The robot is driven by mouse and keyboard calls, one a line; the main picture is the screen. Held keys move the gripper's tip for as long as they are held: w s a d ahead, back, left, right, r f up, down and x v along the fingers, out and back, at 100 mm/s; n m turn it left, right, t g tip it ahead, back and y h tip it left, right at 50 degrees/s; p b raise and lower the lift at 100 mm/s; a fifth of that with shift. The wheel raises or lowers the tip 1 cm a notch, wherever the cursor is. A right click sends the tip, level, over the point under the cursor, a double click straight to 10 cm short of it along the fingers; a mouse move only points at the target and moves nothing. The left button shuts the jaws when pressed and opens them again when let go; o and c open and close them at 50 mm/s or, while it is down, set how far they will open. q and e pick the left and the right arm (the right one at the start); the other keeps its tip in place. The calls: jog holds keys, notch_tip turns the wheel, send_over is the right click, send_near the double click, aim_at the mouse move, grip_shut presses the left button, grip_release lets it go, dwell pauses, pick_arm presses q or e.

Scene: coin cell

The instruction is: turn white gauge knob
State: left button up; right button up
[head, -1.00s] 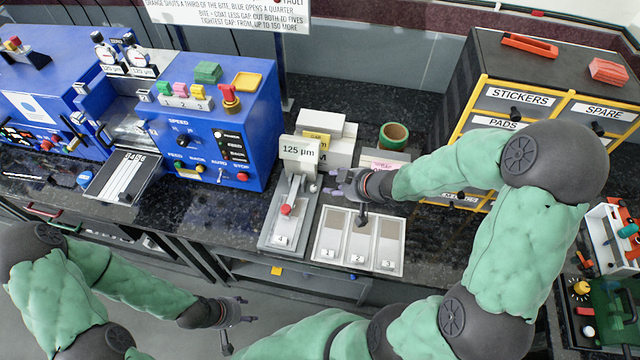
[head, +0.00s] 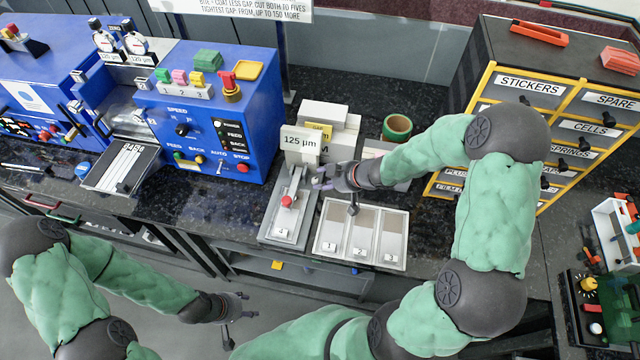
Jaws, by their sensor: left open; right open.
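Two round white-faced dial gauges stand on the blue machine at the left, a left one (head: 105,41) and a right one (head: 135,43), each with a dark knob on top. I cannot tell which the task calls the white gauge. A grey fixture (head: 270,226) with a red knob (head: 287,200) and a white "125 µm" sign (head: 300,140) stands mid-counter. My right gripper (head: 317,178) is open and empty just right of the fixture's upper part, apart from both dial gauges. My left gripper (head: 238,308) is open and empty, low in front of the counter.
A tray with three compartments (head: 407,240) lies right of the fixture, partly under my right gripper. White boxes (head: 335,117) and a green tape roll (head: 397,127) stand behind. A drawer cabinet (head: 540,60) is at right. Bare dark counter (head: 225,205) lies between machine and fixture.

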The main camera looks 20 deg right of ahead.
aim_at(315, 181)
jog(key=shift+b+x, duration=0.5)
jog(key=shift+x, duration=0.9)
grip_shut()
jog(key=shift+r+p, duration=0.15)
jog(key=shift+p, duration=0.9)
jog(key=shift+n+p, duration=0.3)
jog(key=shift+p, duration=0.25)
jog(key=shift+y, duration=0.3)
jog(key=shift+f, duration=0.2)
grip_release()
jog(key=shift+a, duration=0.1)
